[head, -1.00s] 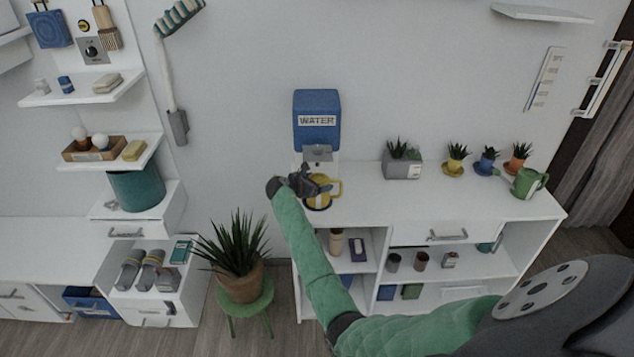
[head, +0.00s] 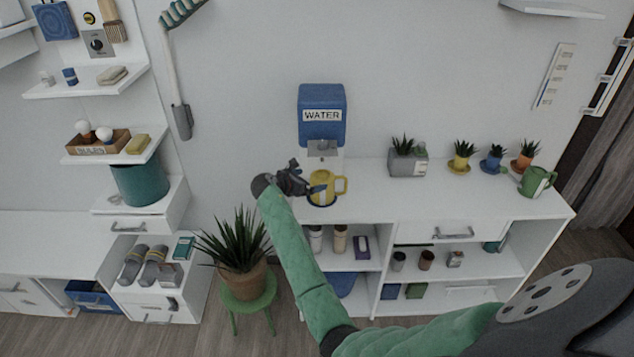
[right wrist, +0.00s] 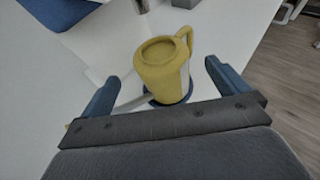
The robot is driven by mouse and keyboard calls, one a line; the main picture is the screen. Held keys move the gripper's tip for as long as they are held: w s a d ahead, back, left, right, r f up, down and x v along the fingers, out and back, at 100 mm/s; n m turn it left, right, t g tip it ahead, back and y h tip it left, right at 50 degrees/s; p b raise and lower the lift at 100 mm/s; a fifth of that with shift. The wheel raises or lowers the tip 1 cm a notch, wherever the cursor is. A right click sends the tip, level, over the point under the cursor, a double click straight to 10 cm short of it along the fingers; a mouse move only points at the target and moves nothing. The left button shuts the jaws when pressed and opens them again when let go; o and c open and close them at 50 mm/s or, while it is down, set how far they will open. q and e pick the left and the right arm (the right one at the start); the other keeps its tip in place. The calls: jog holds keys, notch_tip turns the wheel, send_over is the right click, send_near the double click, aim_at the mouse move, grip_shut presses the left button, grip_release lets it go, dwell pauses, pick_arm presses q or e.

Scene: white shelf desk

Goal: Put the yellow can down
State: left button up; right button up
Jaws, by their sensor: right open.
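The yellow can (head: 323,188) stands upright on the white desk top, on a dark blue round base under the water dispenser (head: 321,117). Its handle points right in the head view. In the right wrist view the yellow can (right wrist: 164,72) stands ahead of the fingers, with part of the blue base (right wrist: 172,100) showing below it. My right gripper (head: 300,180) is just left of the can, open and apart from it. In the right wrist view its two blue fingers (right wrist: 160,85) are spread wide with nothing held. My left gripper is not in view.
A grey planter (head: 407,163), several small potted plants and a green watering can (head: 537,181) stand farther right on the desk top (head: 460,205). A large plant (head: 240,245) on a green stool stands below left. Open shelves lie under the desk top.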

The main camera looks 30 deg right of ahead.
jog(key=s+a+f+m+t+y, duration=0.5)
jog(key=s+a+f+m+y, duration=0.15)
jog(key=s+a+f, duration=0.65)
jog(key=s+a+f+m+y, duration=0.1)
jog(key=s+a+f, duration=0.25)
jog(key=f, duration=0.25)
jog(key=s+a+f+m+g+y, duration=0.1)
jog(key=s+a+f+m, duration=0.1)
jog(key=s+f, duration=0.3)
jog(key=s+a+f+m+y, duration=0.1)
jog(key=s+a+f+y, duration=0.1)
jog(key=f, duration=0.5)
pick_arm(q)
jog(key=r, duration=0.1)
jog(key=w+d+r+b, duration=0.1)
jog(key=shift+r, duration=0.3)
pick_arm(e)
jog(key=s+a+f+m+g+y, duration=0.1)
jog(key=s+a+f+m, duration=0.1)
jog(key=s+f, duration=0.6)
jog(key=s+a+f+m+g+y, duration=0.1)
jog(key=s+a+f+m+g, duration=0.1)
jog(key=s+f, duration=0.7)
jog(key=s+a+f+m+g+y, duration=0.1)
jog(key=s+f+m, duration=0.3)
jog(key=s+f, duration=0.5)
jog(key=s+a+g, duration=0.1)
jog(key=s, duration=0.6)
jog(key=shift+f, duration=0.25)
